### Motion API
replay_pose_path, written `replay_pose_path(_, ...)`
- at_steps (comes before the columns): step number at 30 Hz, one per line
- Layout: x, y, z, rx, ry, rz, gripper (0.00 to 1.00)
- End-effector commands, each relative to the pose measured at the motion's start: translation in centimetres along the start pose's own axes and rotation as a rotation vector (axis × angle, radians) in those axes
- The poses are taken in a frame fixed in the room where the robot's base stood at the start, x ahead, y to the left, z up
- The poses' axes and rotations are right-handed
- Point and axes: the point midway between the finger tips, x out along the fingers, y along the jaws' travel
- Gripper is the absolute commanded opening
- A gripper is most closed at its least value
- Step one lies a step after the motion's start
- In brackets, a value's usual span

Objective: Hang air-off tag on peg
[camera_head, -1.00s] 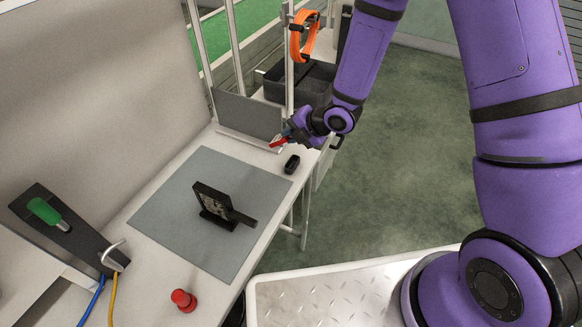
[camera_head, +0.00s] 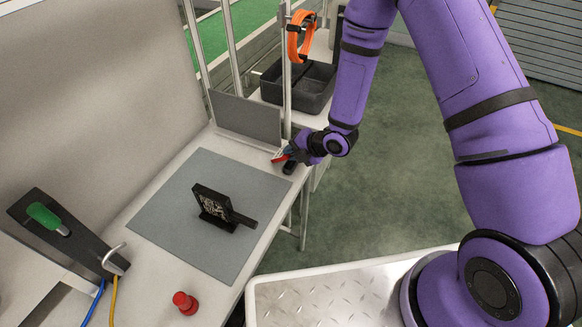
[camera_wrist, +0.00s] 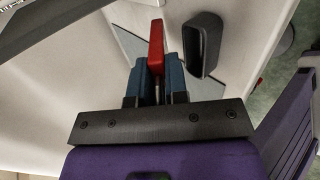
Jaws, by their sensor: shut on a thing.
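My gripper (camera_head: 289,154) is over the far right end of the workbench, beside the grey upright panel. Its blue fingers (camera_wrist: 157,84) are shut on a thin red piece, which I take to be the air-off tag (camera_wrist: 156,45). It is seen nearly edge-on in the wrist view and points ahead of the fingers. In the head view the red tag (camera_head: 280,158) shows at the fingertips, close above a small black open-topped holder (camera_head: 289,168). The holder also shows in the wrist view (camera_wrist: 203,42), right of the tag and apart from it. I cannot make out a peg.
A grey mat (camera_head: 190,215) bears a black upright plate with a handle (camera_head: 214,207). A red knob (camera_head: 184,302) is at the near edge. A dark stand with a green handle (camera_head: 45,215) is left. An orange loop (camera_head: 301,36) hangs on a post above black bins (camera_head: 310,88).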

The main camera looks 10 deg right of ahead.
Motion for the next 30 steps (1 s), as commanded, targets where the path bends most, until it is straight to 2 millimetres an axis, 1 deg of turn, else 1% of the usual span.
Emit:
replay_pose_path(6, 0.75, -0.99, 0.02, 0.0, 0.0, -0.002, 0.0)
replay_pose_path(16, 0.84, -1.07, 0.04, 0.0, -0.001, -0.001, 0.0)
replay_pose_path(17, 0.84, -1.07, 0.04, 0.0, -0.001, -0.001, 0.21)
replay_pose_path(18, 0.84, -1.07, 0.04, 0.0, -0.001, -0.001, 0.3)
replay_pose_path(26, 0.81, -1.05, 0.04, 0.0, -0.001, -0.001, 0.31)
replay_pose_path(30, 0.03, -1.0, 0.1, 0.0, -0.002, 0.0, 0.31)
